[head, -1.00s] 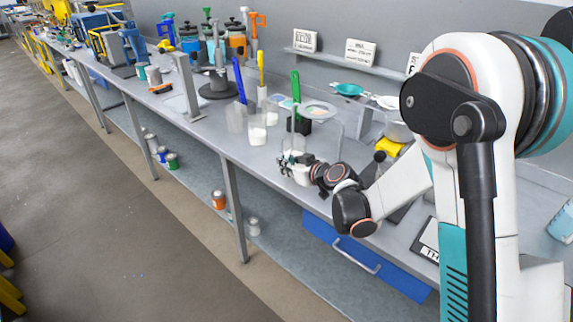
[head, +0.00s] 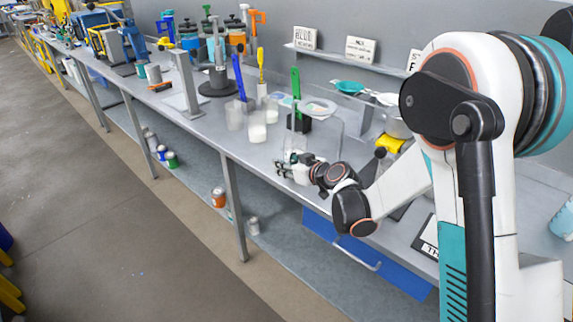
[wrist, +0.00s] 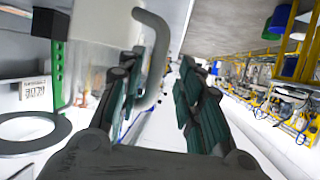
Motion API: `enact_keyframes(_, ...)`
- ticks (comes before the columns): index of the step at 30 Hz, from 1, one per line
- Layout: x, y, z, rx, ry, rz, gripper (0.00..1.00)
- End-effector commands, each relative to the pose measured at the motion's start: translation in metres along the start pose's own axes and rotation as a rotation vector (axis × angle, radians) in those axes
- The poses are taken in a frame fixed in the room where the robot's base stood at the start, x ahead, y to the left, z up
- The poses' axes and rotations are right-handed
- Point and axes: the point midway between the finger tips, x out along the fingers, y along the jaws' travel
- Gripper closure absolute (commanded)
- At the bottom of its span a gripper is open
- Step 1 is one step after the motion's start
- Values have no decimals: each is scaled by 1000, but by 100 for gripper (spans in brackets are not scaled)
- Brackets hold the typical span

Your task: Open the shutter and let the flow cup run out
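My gripper (head: 288,166) is low over the front edge of the bench in the head view. In the wrist view its two dark fingers (wrist: 160,95) stand apart, with nothing visibly held between them. A bent grey bar (wrist: 160,45) curves just behind the left finger; I cannot tell whether they touch. A pale, see-through body (wrist: 103,38) stands left of that bar, partly hidden by the finger. In the head view a bent rod frame (head: 342,140) stands right behind the gripper. I cannot make out the shutter or clearly identify the flow cup.
A green-handled tool (head: 296,95) stands in a black block behind the gripper. Clear beakers with pale contents (head: 257,128) stand to its left. A flat dark ring (wrist: 30,130) lies at the left in the wrist view. A blue drawer (head: 330,240) is below the bench.

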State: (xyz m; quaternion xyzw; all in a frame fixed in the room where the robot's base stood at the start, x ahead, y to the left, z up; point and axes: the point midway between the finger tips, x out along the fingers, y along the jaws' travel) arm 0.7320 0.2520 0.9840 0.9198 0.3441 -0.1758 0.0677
Motion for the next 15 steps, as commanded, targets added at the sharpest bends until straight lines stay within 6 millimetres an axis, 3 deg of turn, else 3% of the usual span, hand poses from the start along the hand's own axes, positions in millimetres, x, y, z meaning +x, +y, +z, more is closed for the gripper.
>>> enact_keyframes(8,-5,1,0,0,-1,1,67)
enact_keyframes(15,-45,1,0,2,0,3,67)
